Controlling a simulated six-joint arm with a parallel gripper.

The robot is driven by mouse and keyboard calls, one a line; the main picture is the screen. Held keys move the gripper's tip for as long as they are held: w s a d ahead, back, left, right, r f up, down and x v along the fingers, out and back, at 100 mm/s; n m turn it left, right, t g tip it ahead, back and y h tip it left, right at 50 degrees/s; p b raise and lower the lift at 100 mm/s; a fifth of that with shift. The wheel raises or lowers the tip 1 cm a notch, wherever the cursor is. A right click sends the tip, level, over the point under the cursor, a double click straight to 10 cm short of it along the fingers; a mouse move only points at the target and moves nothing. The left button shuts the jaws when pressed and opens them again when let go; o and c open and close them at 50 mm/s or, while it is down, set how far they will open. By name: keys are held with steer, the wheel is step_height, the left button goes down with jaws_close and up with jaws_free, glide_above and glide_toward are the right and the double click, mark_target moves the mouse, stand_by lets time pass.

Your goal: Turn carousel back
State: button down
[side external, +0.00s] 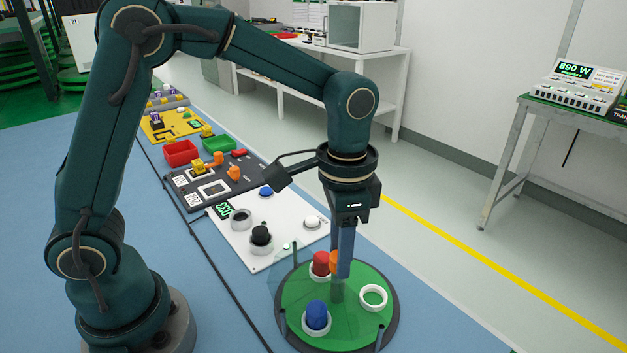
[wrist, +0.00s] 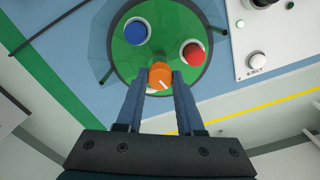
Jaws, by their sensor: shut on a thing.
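The carousel is a round green turntable (side external: 345,325), also in the wrist view (wrist: 165,20). An orange knob (side external: 334,261) with a white pointer mark stands above it, on what looks like a green post. My gripper (side external: 340,268) points straight down and is shut on the orange knob, which shows between the fingertips in the wrist view (wrist: 161,76). A blue cylinder (side external: 316,314) and a red cylinder (side external: 320,262) sit in white rings on the disc. A third white ring (side external: 373,297) is empty. In the wrist view this ring is mostly hidden by the knob and fingers.
Thin upright posts and a see-through guard stand around the disc. A white panel (side external: 270,250) with a black knob (side external: 261,236) and buttons lies close behind it. Farther along are a red bin (side external: 181,153) and a green bin (side external: 219,144). Blue floor at the front is clear.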

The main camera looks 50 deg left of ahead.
steer(key=shift+m, duration=7.8)
steer(key=c, duration=0.5)
jaws_free()
steer(key=shift+r, duration=0.1)
steer(key=shift+r, duration=2.5)
